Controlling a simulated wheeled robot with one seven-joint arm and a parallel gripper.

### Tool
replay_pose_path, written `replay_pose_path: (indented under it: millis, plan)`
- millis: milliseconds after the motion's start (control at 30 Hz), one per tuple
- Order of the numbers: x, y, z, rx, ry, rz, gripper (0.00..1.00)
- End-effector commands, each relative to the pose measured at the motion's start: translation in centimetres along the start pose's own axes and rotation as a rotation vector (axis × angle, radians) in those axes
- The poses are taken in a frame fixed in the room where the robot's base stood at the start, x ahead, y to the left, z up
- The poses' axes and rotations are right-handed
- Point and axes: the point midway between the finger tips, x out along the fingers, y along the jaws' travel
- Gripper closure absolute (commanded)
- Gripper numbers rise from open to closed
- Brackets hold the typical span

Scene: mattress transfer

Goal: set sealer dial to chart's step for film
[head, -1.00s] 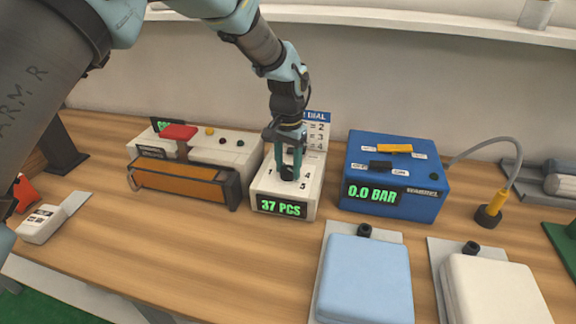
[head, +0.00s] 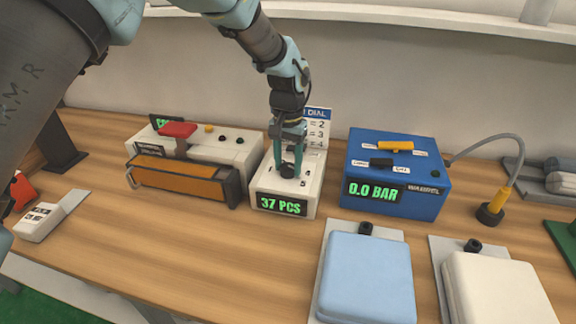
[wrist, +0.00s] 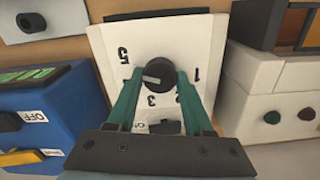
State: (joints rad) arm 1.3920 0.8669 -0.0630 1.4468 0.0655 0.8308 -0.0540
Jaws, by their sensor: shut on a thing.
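The sealer dial is a black round knob (head: 288,171) on top of a white box (head: 268,187) with a green "37 PCS" display. My gripper (head: 289,166) reaches straight down from above, its teal fingers shut on the knob. In the wrist view the knob (wrist: 156,74) sits between the fingertips. Its pale pointer mark faces left in that view, below the 5; 1 and 3 also show, while the left finger hides part of the scale. The chart (head: 318,127) stands behind the box, partly covered by my arm; its film rows cannot be fully read.
A white sealer with an orange front bar (head: 180,182) stands close left. A blue box (head: 395,203) reading "0.0 BAR" stands right. Blue (head: 367,275) and white (head: 495,290) mattress-like pads lie at the front right. The front left-centre table is clear.

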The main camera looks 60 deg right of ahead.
Motion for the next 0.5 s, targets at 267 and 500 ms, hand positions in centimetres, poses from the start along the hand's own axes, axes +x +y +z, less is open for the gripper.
replay_pose_path:
  millis: [267, 500]
  plan:
    - [0.14, 0.05, -0.07, -0.242, 0.002, 0.000, 1.00]
    - [0.03, 0.02, -0.06, -0.444, 0.002, 0.001, 1.00]
